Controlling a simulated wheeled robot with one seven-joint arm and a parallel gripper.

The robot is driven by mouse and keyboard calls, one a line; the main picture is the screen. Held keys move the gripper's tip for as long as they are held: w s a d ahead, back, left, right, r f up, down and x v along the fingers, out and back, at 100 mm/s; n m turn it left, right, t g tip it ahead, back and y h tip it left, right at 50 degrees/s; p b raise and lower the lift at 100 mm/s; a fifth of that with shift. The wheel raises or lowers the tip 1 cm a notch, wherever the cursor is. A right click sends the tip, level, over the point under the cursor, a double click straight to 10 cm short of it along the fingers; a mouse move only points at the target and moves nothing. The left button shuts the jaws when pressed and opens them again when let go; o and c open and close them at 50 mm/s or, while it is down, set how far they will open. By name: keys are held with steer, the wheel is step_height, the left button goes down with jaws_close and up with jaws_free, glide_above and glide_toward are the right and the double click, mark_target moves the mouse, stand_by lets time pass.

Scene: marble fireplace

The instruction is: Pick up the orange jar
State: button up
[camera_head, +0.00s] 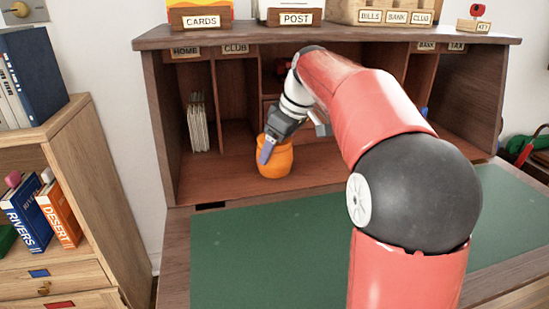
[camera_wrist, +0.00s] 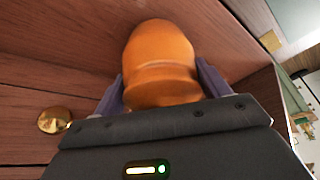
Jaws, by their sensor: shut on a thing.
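The orange jar (camera_head: 277,160) stands on the wooden floor of the desk's shelf part, left of its middle, in the head view. My gripper (camera_head: 267,148) is shut on it, with a purple-grey finger across its front left side. In the wrist view the orange jar (camera_wrist: 160,60) sits between the two purple fingers of my gripper (camera_wrist: 160,88), one on each side. The jar's lower end is partly hidden behind the gripper body there. I cannot tell from these views whether the jar touches the shelf or is slightly raised.
The desk (camera_head: 175,250) has a green writing surface (camera_head: 270,260) that is clear in front. Upright dividers and papers (camera_head: 198,125) stand behind left of the jar. Labelled boxes (camera_head: 295,17) sit on top. A bookcase (camera_head: 85,140) stands left. A brass knob (camera_wrist: 54,120) shows in the wrist view.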

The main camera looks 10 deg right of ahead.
steer(key=c, duration=0.7)
steer(key=shift+c, duration=0.2)
steer(key=shift+r, duration=0.15)
